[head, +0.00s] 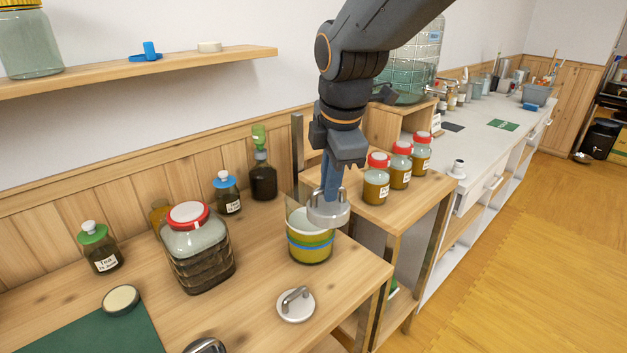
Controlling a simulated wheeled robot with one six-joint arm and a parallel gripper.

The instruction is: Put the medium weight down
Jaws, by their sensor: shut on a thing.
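My gripper (333,190) is shut on the handle of the medium weight (327,212), a round pale metal disc. Another metal weight (295,305) with an arched handle lies on the wooden table (255,290) in front of the jar. The jar's far rim is partly hidden by the weight and my gripper.
A large red-lidded jar (198,255) and small bottles stand left of the open jar. A round lid (120,300) lies by a green mat (95,335). Several red-lidded jars (376,182) stand on the stand to the right. A shiny metal object (205,346) is cut off below.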

